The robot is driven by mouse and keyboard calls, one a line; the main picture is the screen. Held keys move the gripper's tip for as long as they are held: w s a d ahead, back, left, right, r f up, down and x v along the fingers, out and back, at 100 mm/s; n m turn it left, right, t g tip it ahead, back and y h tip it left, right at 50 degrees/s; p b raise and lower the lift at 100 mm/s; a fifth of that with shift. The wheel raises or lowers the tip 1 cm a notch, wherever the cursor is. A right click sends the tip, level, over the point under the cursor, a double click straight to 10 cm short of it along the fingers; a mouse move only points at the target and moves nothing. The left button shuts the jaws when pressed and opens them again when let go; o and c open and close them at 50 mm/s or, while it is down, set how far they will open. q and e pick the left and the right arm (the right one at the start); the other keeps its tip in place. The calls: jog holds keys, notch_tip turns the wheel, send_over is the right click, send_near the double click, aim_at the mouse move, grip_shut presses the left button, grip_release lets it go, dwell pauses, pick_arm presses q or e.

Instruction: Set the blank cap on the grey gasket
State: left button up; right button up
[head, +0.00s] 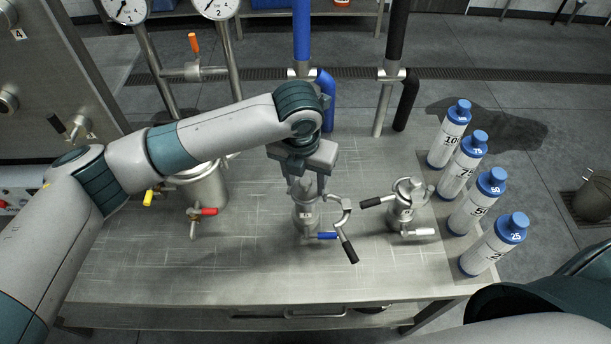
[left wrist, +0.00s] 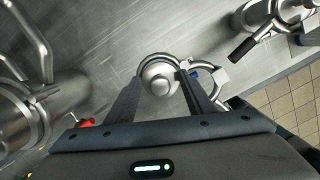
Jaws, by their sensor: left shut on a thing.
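My left gripper (head: 307,192) points down over the middle metal fitting (head: 306,218), which has a blue-handled valve and an open clamp with a black handle. In the left wrist view, my left gripper (left wrist: 161,85) is shut on a round, shiny metal piece with a domed middle, which looks like the blank cap (left wrist: 158,77). The cap is over the fitting's top; I cannot tell whether they touch. I cannot make out the grey gasket, which is hidden below the cap and fingers. My right gripper is not in view; only part of my right arm shows at lower right.
A second fitting with black and white handles (head: 407,208) stands to the right. Several blue-capped bottles (head: 470,165) line the table's right side. A larger vessel (head: 203,187) with yellow and red handles stands left. Blue (head: 302,35) and black pipes rise behind. The front table (head: 190,270) is clear.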

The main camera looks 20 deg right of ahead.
aim_at(303, 195)
pick_arm(q)
jog(key=shift+f, duration=0.1)
jog(key=o, duration=1.2)
jog(key=shift+c, duration=0.2)
notch_tip(303, 195, up, 12)
jog(key=s+a+b, duration=0.1)
jog(key=b, duration=0.3)
jog(key=shift+s, duration=0.25)
